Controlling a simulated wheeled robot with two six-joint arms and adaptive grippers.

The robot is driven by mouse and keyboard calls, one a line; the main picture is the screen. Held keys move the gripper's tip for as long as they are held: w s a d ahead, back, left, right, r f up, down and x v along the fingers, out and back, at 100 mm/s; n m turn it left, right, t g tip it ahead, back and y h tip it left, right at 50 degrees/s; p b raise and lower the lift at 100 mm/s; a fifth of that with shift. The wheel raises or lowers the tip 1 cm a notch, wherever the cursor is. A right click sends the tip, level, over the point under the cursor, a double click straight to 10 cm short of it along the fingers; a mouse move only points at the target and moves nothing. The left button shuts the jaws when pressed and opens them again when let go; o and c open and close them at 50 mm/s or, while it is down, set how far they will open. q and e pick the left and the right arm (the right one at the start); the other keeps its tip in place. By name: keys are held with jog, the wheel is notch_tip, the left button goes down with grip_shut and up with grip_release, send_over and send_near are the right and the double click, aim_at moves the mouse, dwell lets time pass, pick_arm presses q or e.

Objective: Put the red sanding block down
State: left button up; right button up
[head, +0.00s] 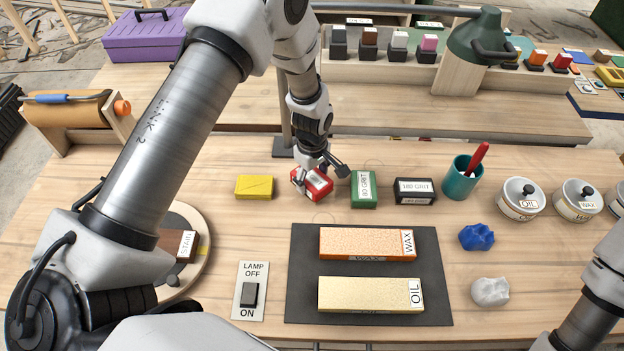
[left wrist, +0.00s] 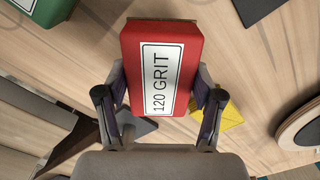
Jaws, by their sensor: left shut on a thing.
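The red sanding block (head: 318,185) is at the back of the bench in the head view, between a yellow block (head: 254,187) and a green block labelled 180 GRIT (head: 363,190). My left gripper (head: 319,172) is shut on it from above. In the left wrist view the red block (left wrist: 190,55) shows its 120 GRIT label, with a finger of the left gripper (left wrist: 160,95) on each side. I cannot tell whether the block touches the bench top. My right gripper is out of view; part of my right arm shows at the lower right.
A black block (head: 415,191) and a teal cup (head: 461,180) stand to the right. A dark mat (head: 305,260) in front holds the WAX and OIL boards. A lamp switch plate (head: 250,291) is at front left. Bare bench lies between the red block and the mat.

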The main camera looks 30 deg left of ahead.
aim_at(312, 177)
pick_arm(q)
notch_tip(312, 177, down, 2)
jog(key=shift+s+f+p, duration=0.1)
jog(key=shift+f+p, duration=0.05)
jog(key=shift+p, duration=0.2)
jog(key=shift+f, duration=0.2)
jog(key=o, duration=1.2)
jog(key=shift+r, duration=0.4)
notch_tip(312, 177, up, 11)
jog(key=b, duration=0.3)
jog(key=shift+r, duration=0.25)
